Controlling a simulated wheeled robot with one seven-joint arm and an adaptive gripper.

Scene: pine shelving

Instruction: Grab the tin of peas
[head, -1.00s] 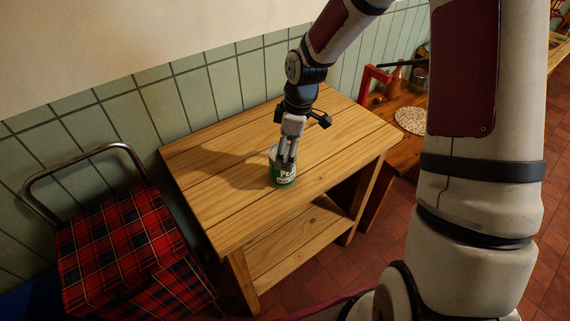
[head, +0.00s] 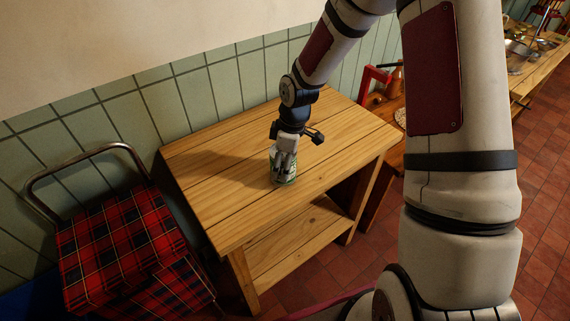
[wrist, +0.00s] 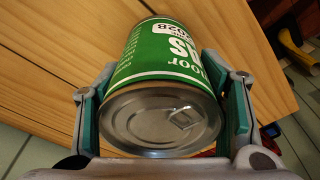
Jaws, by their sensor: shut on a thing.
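The tin of peas (head: 278,179) stands on the top of the pine shelf unit (head: 215,150), close to its front edge. It has a green label with white lettering. In the wrist view the tin (wrist: 165,60) lies between the two fingers, its silver ring-pull end towards the camera. My gripper (head: 285,160) reaches down over the tin from above. In the wrist view my gripper (wrist: 162,105) is shut on the tin, a finger against each side. The fingers hide part of the label in the head view. I cannot tell whether the tin's base touches the wood.
A red tartan shopping trolley (head: 120,235) with a metal handle stands left of the unit. A tiled wall (head: 110,110) runs behind. A lower table with a red chair (head: 375,77) stands to the right. The rest of the unit's top is bare.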

